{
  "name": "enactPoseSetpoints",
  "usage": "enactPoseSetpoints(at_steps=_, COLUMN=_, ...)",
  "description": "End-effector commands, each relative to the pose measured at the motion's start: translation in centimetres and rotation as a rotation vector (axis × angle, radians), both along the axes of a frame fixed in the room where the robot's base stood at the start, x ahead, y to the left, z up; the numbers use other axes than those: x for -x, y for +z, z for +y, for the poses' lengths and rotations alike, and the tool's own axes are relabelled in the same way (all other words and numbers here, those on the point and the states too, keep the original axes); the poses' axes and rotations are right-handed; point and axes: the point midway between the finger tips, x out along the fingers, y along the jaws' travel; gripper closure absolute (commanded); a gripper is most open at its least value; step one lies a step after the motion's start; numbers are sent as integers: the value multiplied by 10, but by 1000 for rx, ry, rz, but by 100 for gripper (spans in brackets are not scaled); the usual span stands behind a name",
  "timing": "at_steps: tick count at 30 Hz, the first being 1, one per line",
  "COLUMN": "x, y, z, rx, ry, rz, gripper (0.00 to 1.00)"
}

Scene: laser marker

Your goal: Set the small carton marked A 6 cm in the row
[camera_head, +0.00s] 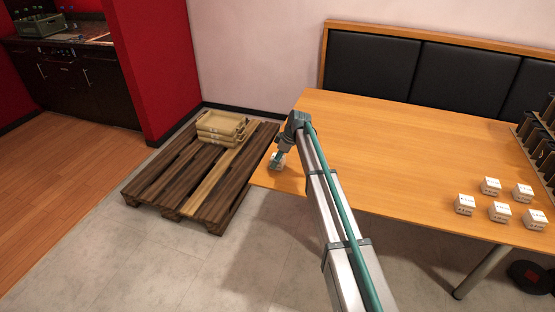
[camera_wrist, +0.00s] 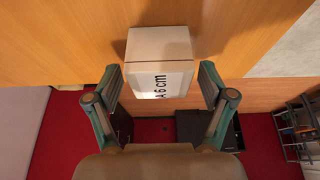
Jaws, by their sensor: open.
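A small white carton with the black print "A 6 cm" (camera_wrist: 160,70) sits between the two fingers of my gripper (camera_wrist: 161,72) in the wrist view. The fingers stand apart on either side of it, with a gap visible on each side. In the head view, the carton (camera_head: 275,164) is at the left end of the wooden table (camera_head: 390,150), and my gripper (camera_head: 280,156) is right at it, partly hiding it. Several other white cartons (camera_head: 491,186) stand in a loose group at the table's right; their print is too small to read.
A dark rack (camera_head: 535,140) stands at the table's far right. A wooden pallet (camera_head: 180,180) with stacked tan trays (camera_head: 220,128) is on the floor left of the table. The middle of the table is clear. A black padded bench (camera_head: 460,75) runs behind it.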

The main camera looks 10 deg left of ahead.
Motion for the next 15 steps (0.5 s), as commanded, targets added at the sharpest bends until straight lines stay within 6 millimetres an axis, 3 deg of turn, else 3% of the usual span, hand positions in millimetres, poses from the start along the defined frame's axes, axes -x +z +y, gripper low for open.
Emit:
enactPoseSetpoints(at_steps=8, x=3, y=26, z=-10, rx=-1, ry=-1, rz=-2, gripper=18)
enactPoseSetpoints(at_steps=15, x=6, y=70, z=-28, rx=-1, ry=-1, rz=-2, gripper=18)
